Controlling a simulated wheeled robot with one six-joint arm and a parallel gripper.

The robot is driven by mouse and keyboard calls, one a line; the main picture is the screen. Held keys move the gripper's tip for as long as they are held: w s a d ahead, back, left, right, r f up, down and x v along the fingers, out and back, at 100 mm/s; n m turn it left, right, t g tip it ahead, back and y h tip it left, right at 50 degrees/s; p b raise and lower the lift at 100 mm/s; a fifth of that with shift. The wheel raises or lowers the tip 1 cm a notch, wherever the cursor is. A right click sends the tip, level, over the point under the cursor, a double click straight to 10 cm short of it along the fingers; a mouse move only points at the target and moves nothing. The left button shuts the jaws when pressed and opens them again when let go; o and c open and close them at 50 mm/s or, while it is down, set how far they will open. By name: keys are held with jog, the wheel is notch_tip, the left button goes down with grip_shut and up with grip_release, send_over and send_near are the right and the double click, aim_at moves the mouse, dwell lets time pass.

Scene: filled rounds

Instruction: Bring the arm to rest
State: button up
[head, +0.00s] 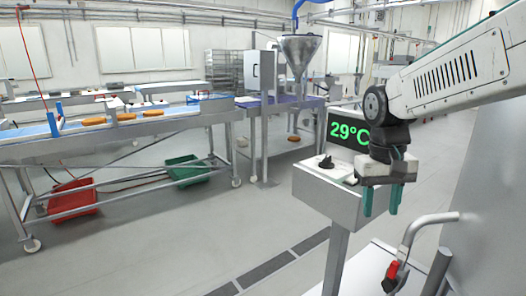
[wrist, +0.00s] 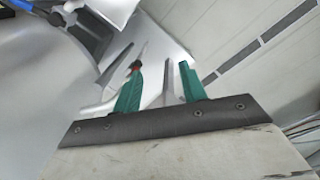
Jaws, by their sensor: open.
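My gripper (head: 380,201) hangs from the arm at the right of the head view, its two green fingers pointing down. The fingers are apart and nothing shows between them. In the wrist view my gripper (wrist: 160,88) also shows its two green fingers spread and empty. My white arm reaches in from the upper right of the head view. The gripper appears in front of a pedestal box (head: 325,190) with a dark knob; I cannot tell the gap between them.
A display (head: 347,130) reads 29°C behind the gripper. A conveyor (head: 120,131) carries several brown rounds. A metal funnel (head: 300,48) stands behind. A handle with a red grip (head: 393,270) is below the gripper. The centre floor is clear.

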jog(key=s+d+f+t, duration=0.1)
jog(key=s, duration=2.1)
jog(key=shift+s+d+f+t+y, duration=0.2)
jog(key=shift+d+f+t+y, duration=0.1)
jog(key=shift+d+f+y, duration=0.1)
